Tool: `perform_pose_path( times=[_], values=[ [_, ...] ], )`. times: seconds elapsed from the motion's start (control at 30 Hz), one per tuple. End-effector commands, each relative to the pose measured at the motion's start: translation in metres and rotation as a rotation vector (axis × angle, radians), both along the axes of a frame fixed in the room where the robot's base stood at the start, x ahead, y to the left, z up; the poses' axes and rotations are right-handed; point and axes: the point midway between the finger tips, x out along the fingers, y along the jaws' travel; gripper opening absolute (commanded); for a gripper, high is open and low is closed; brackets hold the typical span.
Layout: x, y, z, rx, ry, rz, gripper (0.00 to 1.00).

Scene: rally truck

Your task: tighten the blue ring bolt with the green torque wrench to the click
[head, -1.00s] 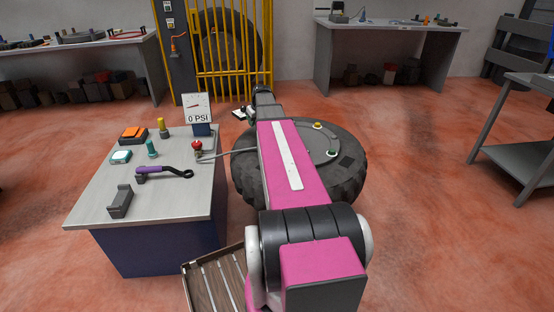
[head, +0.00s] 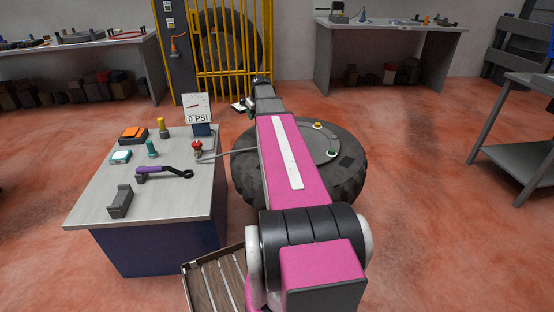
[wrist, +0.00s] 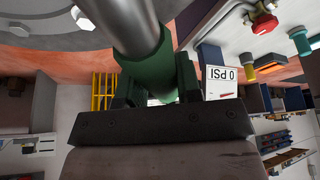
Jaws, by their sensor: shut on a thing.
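My gripper (wrist: 156,88) is shut on the green handle of the torque wrench (wrist: 148,72) in the wrist view. Its grey metal shaft runs up out of the picture. In the head view my pink arm reaches out over the big wheel (head: 350,178) lying flat on the floor, and hides part of it. A yellow ring bolt (head: 318,125) and a green ring bolt (head: 332,153) show on the wheel's face. I cannot see the blue ring bolt; the arm covers part of the wheel. Pale hex heads (wrist: 84,20) show in the wrist view, with no blue ring visible.
A bench (head: 92,200) on the left carries a purple-handled wrench (head: 165,172), a grey cradle (head: 120,201), a red knob (head: 197,146) and a gauge (head: 197,107) reading 0 PSI. A yellow cage (head: 265,75) stands behind.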

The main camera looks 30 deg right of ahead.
Motion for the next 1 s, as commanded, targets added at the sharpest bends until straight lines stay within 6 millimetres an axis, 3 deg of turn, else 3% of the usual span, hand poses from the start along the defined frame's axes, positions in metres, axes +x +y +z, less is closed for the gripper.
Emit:
perform_pose_path(
  times=[0.8, 1.0],
  values=[
    [0.045, 0.008, 0.027, -0.001, -0.001, 0.000, 0.00],
    [0.047, 0.009, 0.029, -0.001, -0.001, 0.000, 0.00]
  ],
)
